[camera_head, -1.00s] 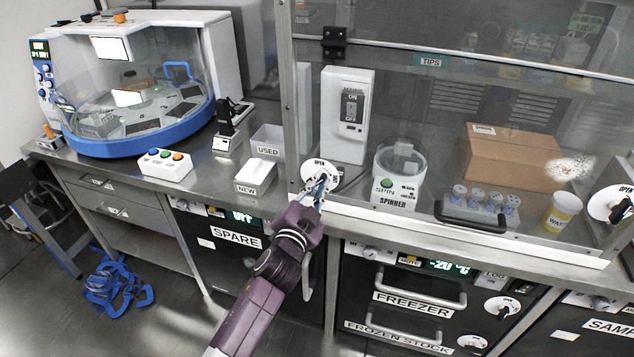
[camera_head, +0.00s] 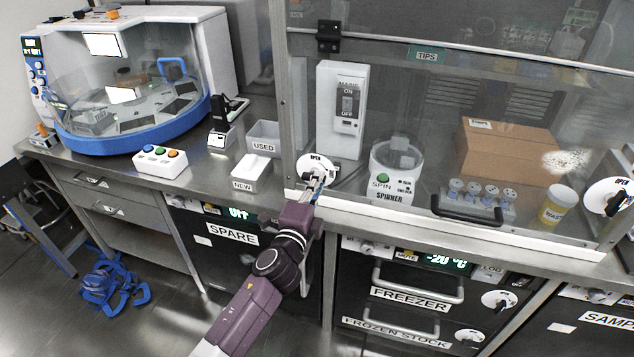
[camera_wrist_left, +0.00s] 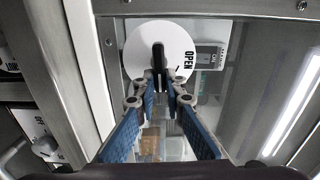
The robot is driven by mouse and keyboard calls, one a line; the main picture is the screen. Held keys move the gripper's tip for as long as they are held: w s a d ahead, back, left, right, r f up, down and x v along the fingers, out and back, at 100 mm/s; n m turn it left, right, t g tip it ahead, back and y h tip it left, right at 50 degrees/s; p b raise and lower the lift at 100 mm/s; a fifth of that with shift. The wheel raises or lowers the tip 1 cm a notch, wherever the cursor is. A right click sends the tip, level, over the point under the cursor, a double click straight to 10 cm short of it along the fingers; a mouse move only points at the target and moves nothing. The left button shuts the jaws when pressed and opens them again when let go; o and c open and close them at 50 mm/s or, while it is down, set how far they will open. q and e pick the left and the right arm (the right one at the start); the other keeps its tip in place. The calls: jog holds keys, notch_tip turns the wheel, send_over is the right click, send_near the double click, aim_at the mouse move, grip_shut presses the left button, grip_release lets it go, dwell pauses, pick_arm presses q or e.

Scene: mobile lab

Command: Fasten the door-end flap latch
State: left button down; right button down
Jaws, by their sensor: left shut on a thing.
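A round white latch dial marked OPEN (camera_head: 307,160) sits at the lower left corner of the clear front flap (camera_head: 400,115). In the left wrist view the dial (camera_wrist_left: 135,50) has a black handle (camera_wrist_left: 158,52) across its middle. My left gripper (camera_head: 316,181) is at this dial, shut on the black handle, with a blue-padded finger on each side of it. The fingers partly hide the handle and dial. A second white latch dial with a black handle (camera_head: 608,196) is at the flap's lower right corner, apart from the gripper. My right gripper is not in view.
Behind the flap stand a white switch box (camera_head: 342,110), a spinner (camera_head: 397,170) and a cardboard box (camera_head: 507,150). A black flap handle (camera_head: 467,212) runs along the lower edge. USED (camera_head: 264,137) and NEW (camera_head: 250,173) bins stand left of the flap.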

pick_arm(q)
jog(key=shift+f+m, duration=0.1)
jog(key=shift+m, duration=0.3)
jog(key=c, duration=2)
grip_release()
jog(key=v, duration=1.2)
